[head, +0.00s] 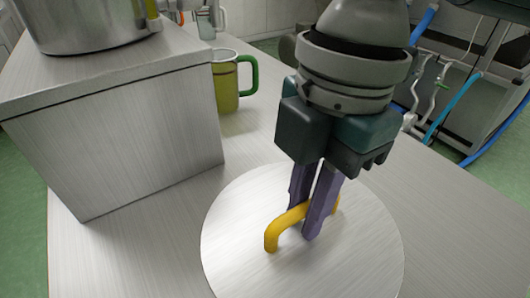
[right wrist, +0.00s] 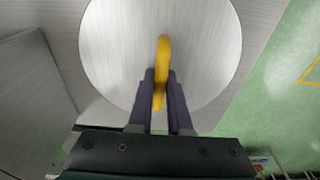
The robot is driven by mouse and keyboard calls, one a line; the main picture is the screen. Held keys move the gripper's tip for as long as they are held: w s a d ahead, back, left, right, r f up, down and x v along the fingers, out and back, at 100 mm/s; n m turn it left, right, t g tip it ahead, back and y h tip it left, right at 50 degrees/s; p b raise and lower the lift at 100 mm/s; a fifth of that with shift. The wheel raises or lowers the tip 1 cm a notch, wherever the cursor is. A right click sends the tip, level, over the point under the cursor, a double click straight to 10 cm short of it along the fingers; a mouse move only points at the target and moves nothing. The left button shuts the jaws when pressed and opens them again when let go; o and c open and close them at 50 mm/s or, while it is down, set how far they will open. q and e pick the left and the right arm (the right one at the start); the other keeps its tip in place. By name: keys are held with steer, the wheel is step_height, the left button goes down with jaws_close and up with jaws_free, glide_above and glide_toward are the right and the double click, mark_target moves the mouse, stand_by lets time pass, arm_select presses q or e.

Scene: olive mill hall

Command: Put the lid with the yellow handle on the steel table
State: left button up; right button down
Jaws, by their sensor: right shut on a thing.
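The lid (head: 240,262) is a round flat steel disc with a yellow arched handle (head: 283,222). It lies level at the steel table (head: 130,260), and I cannot tell whether it touches the top or hangs just above it. My right gripper (head: 308,225) points down with its purple fingers closed around the handle. In the right wrist view the fingers sit on both sides of the yellow handle (right wrist: 162,60), over the lid (right wrist: 110,45). My left gripper is out of view.
A steel box or raised block (head: 140,140) stands at the left with a large steel pot (head: 90,25) on top. A yellow-green mug (head: 226,85) with a green handle stands behind it.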

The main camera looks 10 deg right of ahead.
mark_target(318, 289)
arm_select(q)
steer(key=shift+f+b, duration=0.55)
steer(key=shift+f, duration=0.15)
arm_select(e)
step_height(318, 289, down, 8)
steer(key=shift+r, duration=0.1)
